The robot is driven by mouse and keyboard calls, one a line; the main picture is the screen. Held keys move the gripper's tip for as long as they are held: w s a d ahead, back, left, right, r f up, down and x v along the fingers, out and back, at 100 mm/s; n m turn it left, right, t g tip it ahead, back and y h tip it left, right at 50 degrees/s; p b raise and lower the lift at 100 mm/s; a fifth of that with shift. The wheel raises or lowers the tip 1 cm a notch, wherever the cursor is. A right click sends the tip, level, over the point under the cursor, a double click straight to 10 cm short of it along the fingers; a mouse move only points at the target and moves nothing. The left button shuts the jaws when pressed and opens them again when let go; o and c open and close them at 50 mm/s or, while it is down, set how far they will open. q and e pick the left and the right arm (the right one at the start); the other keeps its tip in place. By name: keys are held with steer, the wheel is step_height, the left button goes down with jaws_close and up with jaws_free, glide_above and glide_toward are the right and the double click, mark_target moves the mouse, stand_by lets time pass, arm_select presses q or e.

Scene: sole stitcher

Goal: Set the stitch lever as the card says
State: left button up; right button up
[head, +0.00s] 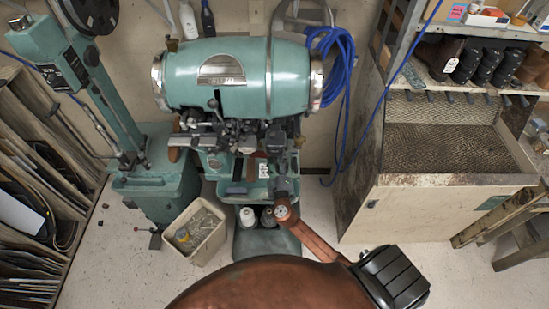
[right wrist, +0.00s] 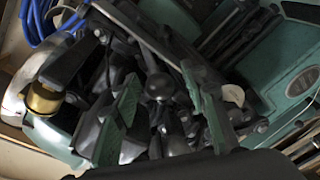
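The teal sole stitcher (head: 225,75) stands at the centre of the head view, with dark mechanism on its front. A small lever (head: 214,104) with a dark knob stands up there. My right gripper (right wrist: 163,110) is open in the right wrist view, its two green fingers apart. A black ball knob (right wrist: 158,87) shows between the fingers; I cannot tell whether they touch it. In the head view my right arm reaches the machine's front right, and its fingers are hard to make out. A small white card (head: 263,170) hangs below the mechanism; its print is unreadable. My left gripper is out of view.
A bin (head: 196,232) stands on the floor left of the machine's base. A teal stand (head: 160,180) is at left. A blue cable (head: 340,50) hangs at the machine's right. A mesh-lined box (head: 435,205) and shoe shelf stand at right. Dark machine parts crowd the right gripper.

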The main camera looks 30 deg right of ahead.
jaws_close()
stand_by(0.5)
